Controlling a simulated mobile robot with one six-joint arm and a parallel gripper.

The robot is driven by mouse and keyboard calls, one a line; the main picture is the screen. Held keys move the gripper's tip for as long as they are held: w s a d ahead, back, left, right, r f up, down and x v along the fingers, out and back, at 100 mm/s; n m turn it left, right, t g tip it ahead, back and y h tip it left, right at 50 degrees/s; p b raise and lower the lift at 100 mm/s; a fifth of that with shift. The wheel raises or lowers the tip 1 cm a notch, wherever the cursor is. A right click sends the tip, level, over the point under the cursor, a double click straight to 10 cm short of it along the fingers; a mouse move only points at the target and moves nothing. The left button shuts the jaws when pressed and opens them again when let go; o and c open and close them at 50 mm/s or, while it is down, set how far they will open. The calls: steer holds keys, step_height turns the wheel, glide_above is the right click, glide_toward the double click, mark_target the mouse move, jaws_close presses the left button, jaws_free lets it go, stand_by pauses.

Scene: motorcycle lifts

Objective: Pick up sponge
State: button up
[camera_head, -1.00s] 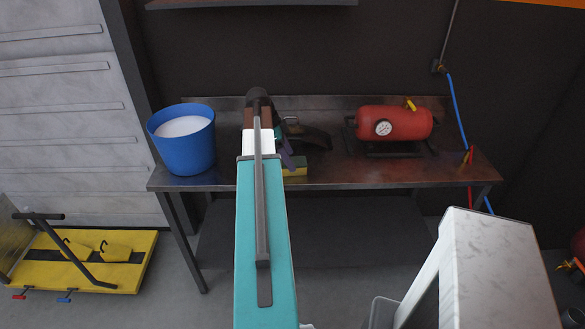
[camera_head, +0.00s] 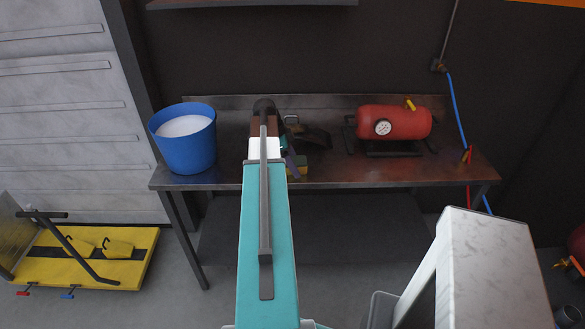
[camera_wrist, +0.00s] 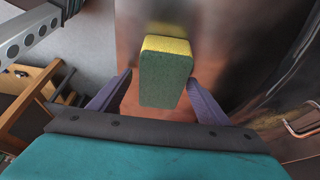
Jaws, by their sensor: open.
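The sponge is a yellow and green block. In the wrist view the sponge (camera_wrist: 166,72) lies on the metal bench top, between and just beyond the two purple fingers of my gripper (camera_wrist: 160,95). The fingers stand apart on either side of it, with gaps at both sides. In the head view the sponge (camera_head: 301,172) shows only partly at the bench's front edge, beside my arm. My gripper (camera_head: 292,160) is there, mostly hidden by my arm, with a purple finger showing over the sponge.
On the metal bench (camera_head: 350,174), a blue bucket (camera_head: 187,148) with white contents stands at the left and a red air tank (camera_head: 394,123) at the right. A dark object (camera_head: 313,137) lies behind the gripper. The bench front between gripper and tank is clear.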

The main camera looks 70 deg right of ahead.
steer(key=shift+f, duration=0.2)
steer(key=shift+c, duration=0.2)
stand_by(0.3)
steer(key=c, duration=1.1)
